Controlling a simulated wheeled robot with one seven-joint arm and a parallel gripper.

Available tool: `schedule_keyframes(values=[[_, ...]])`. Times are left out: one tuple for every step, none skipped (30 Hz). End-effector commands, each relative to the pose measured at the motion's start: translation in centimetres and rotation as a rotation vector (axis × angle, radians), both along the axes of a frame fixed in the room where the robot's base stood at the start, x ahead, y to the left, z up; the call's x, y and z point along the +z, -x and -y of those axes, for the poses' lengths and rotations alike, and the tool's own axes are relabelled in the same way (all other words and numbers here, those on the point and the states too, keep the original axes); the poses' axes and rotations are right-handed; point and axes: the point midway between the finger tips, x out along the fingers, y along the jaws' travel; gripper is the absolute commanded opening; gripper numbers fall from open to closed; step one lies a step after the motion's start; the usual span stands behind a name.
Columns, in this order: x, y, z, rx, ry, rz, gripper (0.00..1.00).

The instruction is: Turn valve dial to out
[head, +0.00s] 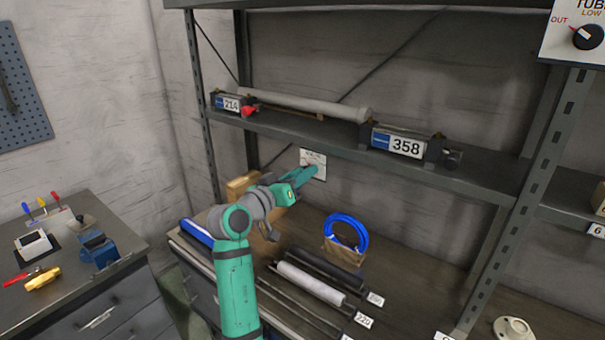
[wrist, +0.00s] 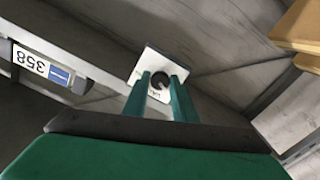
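A white panel (head: 319,157) is on the wall under the shelf, behind my gripper (head: 308,171). In the wrist view the panel (wrist: 152,60) carries a round dark dial (wrist: 160,81). My gripper (wrist: 160,77) points at the panel with its two green fingers apart, and the dial shows between the fingertips. I cannot tell whether the fingers touch it. The dial's setting is too small to read. At the upper right of the head view, a larger white plate (head: 560,40) has a black dial (head: 588,37) with a red pointer near the word OUT.
The shelf (head: 480,175) above my gripper holds a grey tube (head: 310,104) between blocks labelled 214 and 358 (head: 400,142). Below are a blue coil (head: 346,222) and several rods on the bench. A cardboard box (head: 240,187) stands behind my arm.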

Motion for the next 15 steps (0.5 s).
schedule_keyframes(values=[[-0.08,-0.01,-0.08,0.001,0.0,-0.002,0.37],[-0.07,-0.01,-0.08,0.001,0.001,-0.001,0.42],[-0.06,-0.01,-0.07,0.001,0.001,-0.001,0.42],[-0.05,-0.01,-0.06,0.001,0.0,0.0,0.42],[-0.03,-0.01,-0.05,0.001,0.0,0.0,0.42],[-0.02,-0.01,-0.04,0.001,0.0,0.0,0.42],[-0.01,-0.01,-0.03,0.001,0.0,0.0,0.42],[0.0,-0.01,-0.03,0.0,0.001,0.001,0.42],[0.0,-0.01,-0.02,0.0,0.0,0.001,0.42],[0.01,0.01,-0.04,0.0,0.0,0.001,0.42],[0.01,0.06,-0.07,0.0,0.0,0.001,0.42],[0.01,0.17,-0.19,0.001,0.0,0.001,0.42],[0.01,0.32,-0.31,0.001,0.0,0.001,0.42],[-0.01,0.5,-0.48,0.001,0.0,0.001,0.42],[-0.01,0.83,-0.76,0.002,-0.001,0.001,0.42]])
